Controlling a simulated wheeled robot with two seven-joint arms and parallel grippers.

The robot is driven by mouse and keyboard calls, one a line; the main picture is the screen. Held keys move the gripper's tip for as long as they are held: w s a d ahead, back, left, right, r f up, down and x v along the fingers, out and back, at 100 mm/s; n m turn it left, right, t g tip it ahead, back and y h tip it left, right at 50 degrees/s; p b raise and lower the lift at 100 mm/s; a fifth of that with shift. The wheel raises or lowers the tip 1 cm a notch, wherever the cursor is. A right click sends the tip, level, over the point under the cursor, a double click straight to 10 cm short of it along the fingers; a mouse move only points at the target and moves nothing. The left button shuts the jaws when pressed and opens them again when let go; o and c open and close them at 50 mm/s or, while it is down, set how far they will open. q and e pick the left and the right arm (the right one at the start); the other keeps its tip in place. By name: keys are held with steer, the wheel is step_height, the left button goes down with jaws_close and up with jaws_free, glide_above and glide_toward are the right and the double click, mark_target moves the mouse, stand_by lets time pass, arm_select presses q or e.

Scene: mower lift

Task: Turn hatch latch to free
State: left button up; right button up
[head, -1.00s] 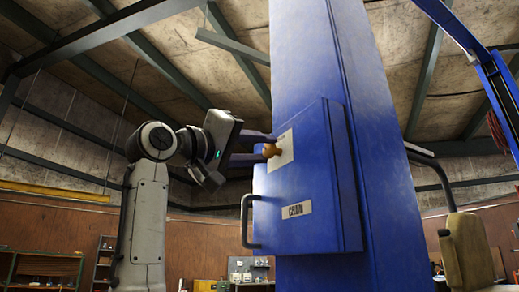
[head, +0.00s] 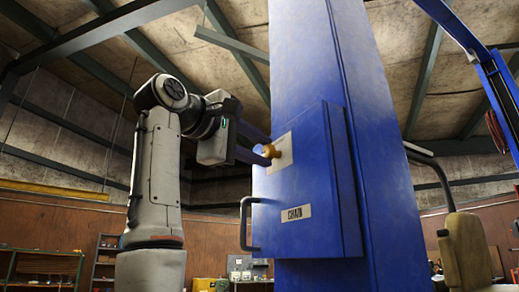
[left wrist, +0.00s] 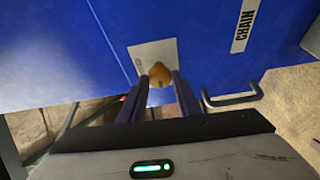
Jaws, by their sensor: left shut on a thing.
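The hatch latch is a yellow-brass knob (head: 270,151) on a pale plate (head: 284,158) near the upper left of the blue hatch (head: 315,190). My left gripper (head: 266,149) reaches it from the left and is shut on the knob. In the left wrist view the knob (left wrist: 159,74) sits between the two dark finger tips, in front of the pale plate (left wrist: 152,58). The fingers hide part of the knob. The hatch lies flat against the blue column, with a label reading CHAIN (head: 296,213). My right gripper is not in view.
A grey bar handle (head: 244,223) stands out from the hatch's left edge, below the latch; it also shows in the left wrist view (left wrist: 232,97). The tall blue column (head: 310,60) rises behind the hatch. A tan padded part (head: 464,250) is at the right.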

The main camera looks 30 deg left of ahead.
arm_select(q)
steer(key=shift+n, duration=0.3)
stand_by(0.4)
steer(key=o, duration=1)
steer(key=s+b, duration=0.1)
steer(key=s, duration=0.2)
steer(key=s+a+b, duration=0.1)
steer(key=s, duration=0.2)
steer(key=s+b, duration=0.1)
steer(key=s, duration=0.3)
steer(key=shift+s+a, duration=0.1)
steer(key=shift+a, duration=0.1)
